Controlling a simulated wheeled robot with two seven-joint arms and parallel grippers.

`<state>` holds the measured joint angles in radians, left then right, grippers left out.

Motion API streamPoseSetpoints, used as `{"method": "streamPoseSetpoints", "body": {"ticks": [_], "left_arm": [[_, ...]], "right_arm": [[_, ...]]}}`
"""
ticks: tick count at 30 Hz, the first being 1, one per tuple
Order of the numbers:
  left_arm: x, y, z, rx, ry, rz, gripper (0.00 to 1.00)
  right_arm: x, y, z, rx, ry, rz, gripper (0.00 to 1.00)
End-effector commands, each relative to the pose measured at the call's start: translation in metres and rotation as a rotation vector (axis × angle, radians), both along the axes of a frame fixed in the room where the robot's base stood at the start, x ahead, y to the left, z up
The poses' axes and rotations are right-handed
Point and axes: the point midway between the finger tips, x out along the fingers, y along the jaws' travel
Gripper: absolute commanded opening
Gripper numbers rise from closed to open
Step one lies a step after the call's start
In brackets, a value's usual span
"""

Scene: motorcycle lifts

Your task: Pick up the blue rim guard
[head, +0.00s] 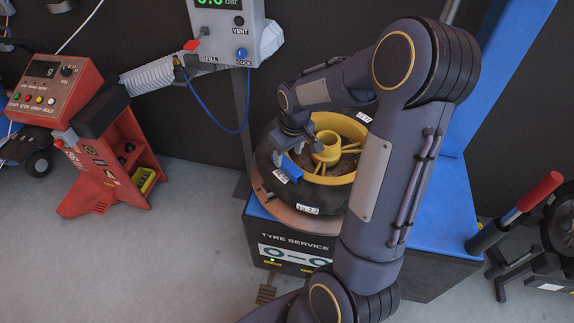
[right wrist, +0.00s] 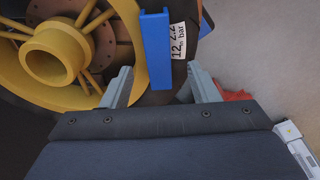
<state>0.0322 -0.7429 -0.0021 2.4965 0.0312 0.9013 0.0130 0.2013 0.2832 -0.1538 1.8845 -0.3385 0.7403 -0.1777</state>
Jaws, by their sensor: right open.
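The blue rim guard (head: 291,168) is a small blue channel-shaped piece on the near left edge of the yellow wheel rim (head: 347,184). In the right wrist view the guard (right wrist: 156,50) stands upright in the picture, between rim and tyre, beside a white pressure label. My right gripper (head: 286,153) is just above the guard. Its two grey fingers (right wrist: 163,86) are open, one on each side of the guard's lower end in the picture; neither clearly touches it. The gripper body hides what is below. My left gripper is not in view.
The black tyre (head: 332,197) lies flat on the blue tyre machine (head: 438,237). A grey inflator box (head: 228,32) with a blue hose hangs behind. A red balancer (head: 105,150) stands left, and a red-handled lever (head: 515,212) right. Grey floor is clear at the front left.

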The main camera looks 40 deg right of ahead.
Motion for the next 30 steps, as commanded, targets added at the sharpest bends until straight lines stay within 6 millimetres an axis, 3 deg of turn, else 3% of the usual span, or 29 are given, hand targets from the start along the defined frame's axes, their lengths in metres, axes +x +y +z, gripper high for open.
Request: {"method": "streamPoseSetpoints", "body": {"ticks": [7,16,27,30], "left_arm": [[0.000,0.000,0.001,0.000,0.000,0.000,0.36],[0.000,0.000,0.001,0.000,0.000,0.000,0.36],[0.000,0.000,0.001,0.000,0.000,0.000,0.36],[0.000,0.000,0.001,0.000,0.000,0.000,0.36]], "right_arm": [[0.004,-0.001,-0.036,0.001,0.004,0.000,0.55],[0.006,-0.001,-0.041,0.001,0.000,0.000,0.55],[0.006,-0.001,-0.040,0.001,0.001,0.000,0.07],[0.006,-0.001,-0.040,0.001,0.001,0.000,0.07]]}}
